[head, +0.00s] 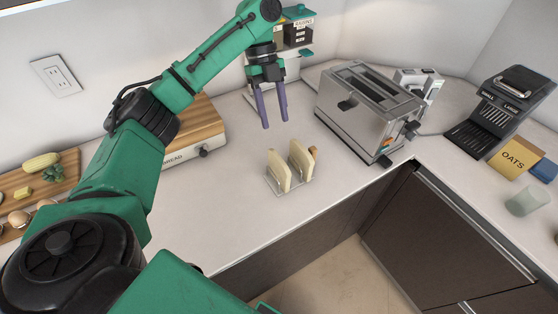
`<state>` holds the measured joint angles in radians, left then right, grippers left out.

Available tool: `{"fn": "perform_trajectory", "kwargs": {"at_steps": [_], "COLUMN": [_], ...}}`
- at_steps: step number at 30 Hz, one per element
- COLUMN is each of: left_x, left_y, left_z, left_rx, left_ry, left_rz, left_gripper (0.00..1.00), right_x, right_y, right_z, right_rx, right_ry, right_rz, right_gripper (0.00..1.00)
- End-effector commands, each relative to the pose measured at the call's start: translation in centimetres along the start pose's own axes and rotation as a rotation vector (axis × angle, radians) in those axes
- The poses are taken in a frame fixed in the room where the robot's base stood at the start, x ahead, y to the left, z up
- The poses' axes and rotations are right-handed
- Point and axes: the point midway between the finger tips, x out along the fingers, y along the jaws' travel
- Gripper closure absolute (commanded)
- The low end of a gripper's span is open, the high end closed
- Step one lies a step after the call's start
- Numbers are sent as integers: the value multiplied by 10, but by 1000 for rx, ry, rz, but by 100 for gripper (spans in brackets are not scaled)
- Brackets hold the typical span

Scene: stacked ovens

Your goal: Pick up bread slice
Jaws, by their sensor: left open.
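Two pale bread slices stand upright side by side in a small wire rack on the counter, in the middle of the head view: a left slice (279,170) and a right slice (302,160). The rack (276,187) is low and thin. My left gripper (274,124) hangs from its green arm with its purple fingers pointing down. It is open and empty. In the picture its fingertips are above and slightly behind the slices, apart from them. My right gripper is not in view.
A silver toaster (368,112) stands right of the rack. A bread box with a wooden lid (200,122) is at left. A black dispenser (500,115), an oats packet (516,157) and a glass (528,199) are at right. Counter (225,220) in front of the rack is bare.

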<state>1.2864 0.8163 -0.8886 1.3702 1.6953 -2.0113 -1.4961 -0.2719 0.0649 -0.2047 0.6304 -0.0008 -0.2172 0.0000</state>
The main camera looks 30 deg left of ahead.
Motion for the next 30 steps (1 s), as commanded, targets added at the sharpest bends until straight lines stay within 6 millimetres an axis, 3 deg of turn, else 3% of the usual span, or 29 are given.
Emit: {"fn": "perform_trajectory", "kwargs": {"at_steps": [1, 3, 8, 11, 15, 18, 25, 26, 27, 30], "left_x": [22, 40, 66, 73, 96, 114, 120, 120, 120, 120], "left_y": [0, 0, 0, 2, 10, 9, 8, 8, 8, 8], "left_z": [2, 1, 0, 0, 2, 3, 4, 4, 4, 4], "left_rx": [4, 3, 1, -2, -3, -2, -1, -1, -1, -1], "left_ry": [5, 4, 3, 1, 0, 0, -1, -1, -1, -1], "left_rz": [7, 5, 3, 1, 6, 3, -1, -1, -1, -1], "left_gripper": [46, 46, 46, 46, 46, 46, 46, 54, 69, 100], "right_x": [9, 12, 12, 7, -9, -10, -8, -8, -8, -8], "right_y": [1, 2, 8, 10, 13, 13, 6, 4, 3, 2], "right_z": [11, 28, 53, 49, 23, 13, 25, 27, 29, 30], "right_rx": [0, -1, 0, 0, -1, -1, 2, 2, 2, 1], "right_ry": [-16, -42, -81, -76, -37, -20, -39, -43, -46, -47], "right_rz": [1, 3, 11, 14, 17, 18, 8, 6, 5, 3], "right_gripper": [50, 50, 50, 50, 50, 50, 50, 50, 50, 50]}}
